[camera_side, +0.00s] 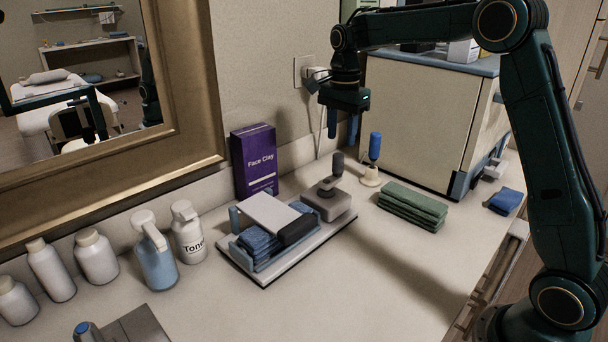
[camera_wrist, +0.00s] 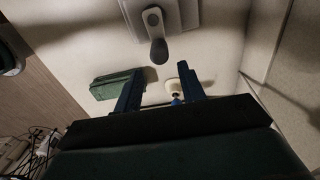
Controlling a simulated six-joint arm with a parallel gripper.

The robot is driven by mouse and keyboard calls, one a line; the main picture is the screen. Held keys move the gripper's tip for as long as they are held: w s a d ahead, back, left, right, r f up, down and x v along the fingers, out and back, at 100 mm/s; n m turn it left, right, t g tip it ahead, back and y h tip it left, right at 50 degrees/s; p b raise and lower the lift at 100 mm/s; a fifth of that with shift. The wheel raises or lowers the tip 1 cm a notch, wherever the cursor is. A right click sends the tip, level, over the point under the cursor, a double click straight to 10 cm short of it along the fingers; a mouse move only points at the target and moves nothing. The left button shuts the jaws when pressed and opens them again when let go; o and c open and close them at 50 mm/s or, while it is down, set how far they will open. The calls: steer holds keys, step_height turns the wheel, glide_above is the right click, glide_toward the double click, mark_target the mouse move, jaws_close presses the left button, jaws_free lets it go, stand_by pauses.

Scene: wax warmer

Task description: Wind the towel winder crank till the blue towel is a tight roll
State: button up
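The towel winder stands on a pale tray (camera_side: 330,240) in the side view. The blue towel (camera_side: 262,246) shows as folded layers at its near side, partly under a white plate and beside a dark roller (camera_side: 297,229). A grey block at the winder's right end bears the crank with an upright dark knob (camera_side: 338,163). The crank and knob (camera_wrist: 157,49) also show in the wrist view. My gripper (camera_side: 342,138) is open and empty, fingers pointing down, above and apart from the knob. Its two fingers stand apart in the wrist view (camera_wrist: 158,75).
A blue-handled tool (camera_side: 375,147) stands upright on a cream base near the crank. Folded green towels (camera_side: 412,205) lie to the right. A purple Face Clay box (camera_side: 254,160) stands behind the winder; several bottles (camera_side: 188,233) are left.

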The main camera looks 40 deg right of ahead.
mark_target(340, 154)
steer(key=shift+f, duration=2.25)
steer(key=shift+f, duration=0.15)
steer(key=c, duration=0.7)
steer(key=s+a, duration=0.2)
steer(key=s, duration=0.1)
steer(key=s+a, duration=0.1)
steer(key=shift+s, duration=0.25)
